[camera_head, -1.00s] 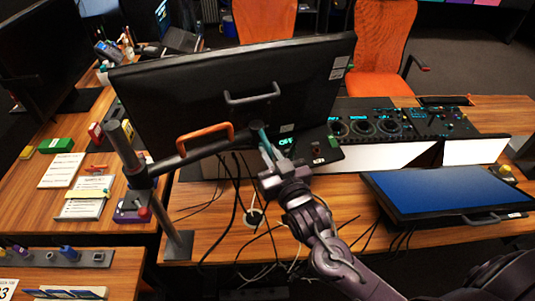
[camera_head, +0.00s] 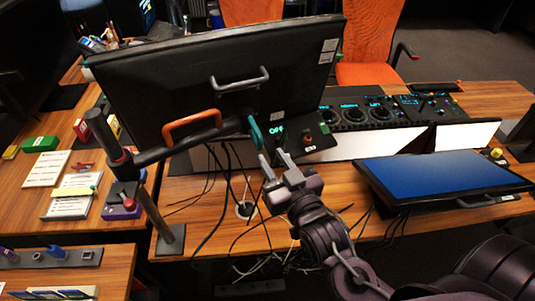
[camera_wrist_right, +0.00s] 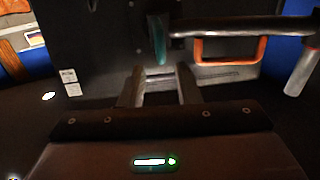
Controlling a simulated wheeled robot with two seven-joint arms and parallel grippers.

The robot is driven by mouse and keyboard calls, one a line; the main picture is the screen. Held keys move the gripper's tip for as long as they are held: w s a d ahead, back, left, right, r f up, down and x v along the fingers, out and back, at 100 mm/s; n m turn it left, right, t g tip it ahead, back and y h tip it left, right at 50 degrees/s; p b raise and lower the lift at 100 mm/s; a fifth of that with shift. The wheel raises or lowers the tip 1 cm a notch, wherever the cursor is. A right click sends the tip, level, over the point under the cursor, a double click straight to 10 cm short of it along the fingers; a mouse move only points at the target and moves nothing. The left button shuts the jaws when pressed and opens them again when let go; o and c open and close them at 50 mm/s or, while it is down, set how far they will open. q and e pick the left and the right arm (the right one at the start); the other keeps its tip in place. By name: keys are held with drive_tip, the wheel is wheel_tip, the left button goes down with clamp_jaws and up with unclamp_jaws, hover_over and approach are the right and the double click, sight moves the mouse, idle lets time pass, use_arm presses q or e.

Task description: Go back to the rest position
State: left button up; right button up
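My right gripper (camera_head: 274,164) is in front of the back of the large black monitor, below a teal lever (camera_head: 255,132) at the end of the monitor's arm. Its two fingers are apart with nothing between them. In the right wrist view, the open fingers (camera_wrist_right: 161,85) point at the monitor back (camera_wrist_right: 105,45), and the teal lever (camera_wrist_right: 158,40) hangs just beyond them, apart from them. My left gripper is not in view.
The black monitor (camera_head: 200,85) hangs on a dark arm and post (camera_head: 135,185) with an orange handle (camera_head: 190,125). A control panel with dials (camera_head: 375,115) stands behind. A flat blue screen (camera_head: 435,178) lies at right. Loose cables (camera_head: 225,195) cross the wooden desk.

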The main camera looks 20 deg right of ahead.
drive_tip(key=shift+s, duration=0.3)
drive_tip(key=shift+f, duration=0.1)
drive_tip(key=s+d+f+n+g, duration=0.1)
drive_tip(key=s+d+f+g, duration=0.1)
drive_tip(key=s+f+g, duration=1.15)
wheel_tip(320, 180, down, 35)
drive_tip(key=s+g+b, duration=0.2)
drive_tip(key=s+d+f+g+h+b, duration=0.1)
drive_tip(key=s+d+f, duration=0.2)
drive_tip(key=s+f, duration=1.4)
drive_tip(key=shift+s+n, duration=0.4)
drive_tip(key=shift+s, duration=0.1)
